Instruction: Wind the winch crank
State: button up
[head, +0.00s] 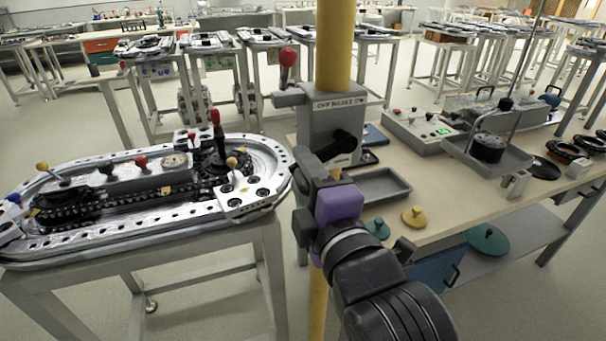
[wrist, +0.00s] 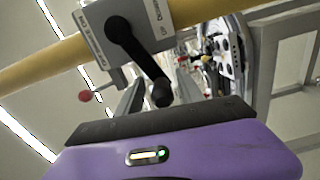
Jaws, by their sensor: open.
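The winch is a grey box (head: 318,122) with printed labels, fixed to a yellow post (head: 333,45). Its black crank (head: 345,143) is on the near face, partly hidden by my arm. In the wrist view the crank (wrist: 138,50) slants from its hub on the box (wrist: 92,22) down to a dark knob-like grip (wrist: 162,93). My gripper (head: 325,172), with a purple body, is just below and in front of the box. It is open and nothing shows in it. In the wrist view the grip appears just beyond the dark front edge of my gripper; contact cannot be told.
A red-knobbed lever (head: 287,62) rises at the winch's left. A ring track (head: 215,205) on a stand lies left.

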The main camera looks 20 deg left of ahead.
jog(key=b+v, duration=0.1)
jog(key=v, duration=0.6)
jog(key=shift+s+d, duration=0.25)
jog(key=shift+s, duration=0.05)
jog(key=s+d+f+m+t+h+p, duration=0.1)
jog(key=s+d+f+m+h, duration=0.2)
jog(key=s+d+f+m, duration=0.35)
jog(key=s+d+f+m+h, duration=0.3)
jog(key=d+f+m, duration=0.5)
jog(key=f, duration=0.3)
jog(key=s+d+f+m+h, duration=0.1)
jog(key=s+d+m, duration=0.2)
jog(key=s, duration=0.4)
jog(key=s+d+f+m+h, duration=0.1)
jog(key=s+d+f+m, duration=0.1)
jog(key=s, duration=0.4)
jog(key=s+d+f+m+g+h, duration=0.1)
jog(key=s+d+m+h, duration=0.1)
jog(key=s+d+m, duration=0.2)
jog(key=s+d+p, duration=0.1)
jog(key=s+d, duration=0.1)
jog(key=s, duration=0.1)
jog(key=shift+s+d+f, duration=0.3)
jog(key=shift+f, duration=0.05)
jog(key=shift+c, duration=0.5)
